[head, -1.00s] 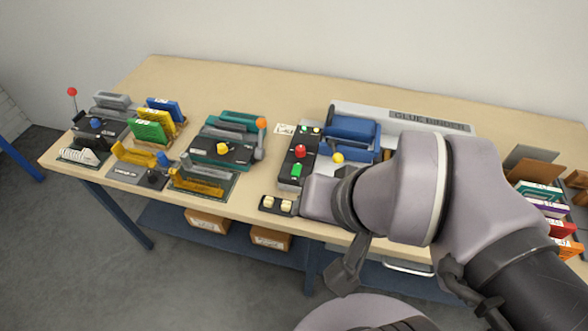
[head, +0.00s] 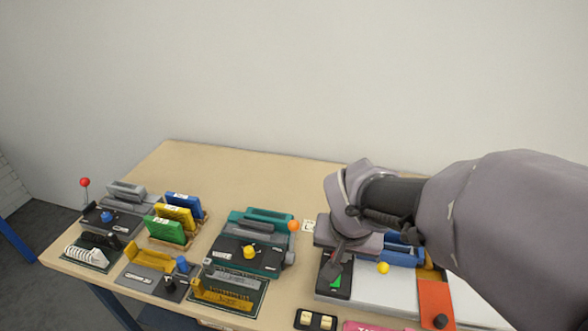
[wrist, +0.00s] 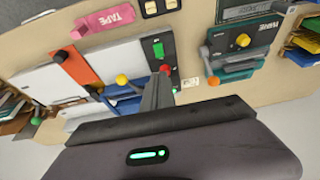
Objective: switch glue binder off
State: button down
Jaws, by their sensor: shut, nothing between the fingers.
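The glue binder (head: 385,291) lies on the bench right of centre, with a pale body, a blue clamp (head: 403,250) and a yellow knob (head: 383,268). Its black control panel (head: 330,291) is at its left end, with a green button (head: 336,282). In the wrist view the green button (wrist: 158,48) shows clear. A red button (wrist: 165,68) there is partly covered by my fingertips. My gripper (head: 333,270) is shut and empty, pointing down over the panel. It also shows in the wrist view (wrist: 158,80). I cannot tell whether it touches the red button, which is hidden in the head view.
A teal machine (head: 252,253) with a yellow knob and an orange-tipped lever stands left of the binder. A twin switch box (head: 316,320) and a pink TAPE piece (head: 375,327) lie in front. An orange-red part (head: 436,303) with a black knob is on the right.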

jog(key=b+x, duration=0.6)
jog(key=x, duration=0.8)
jog(key=shift+w+f, duration=0.1)
jog(key=shift+f, duration=0.5)
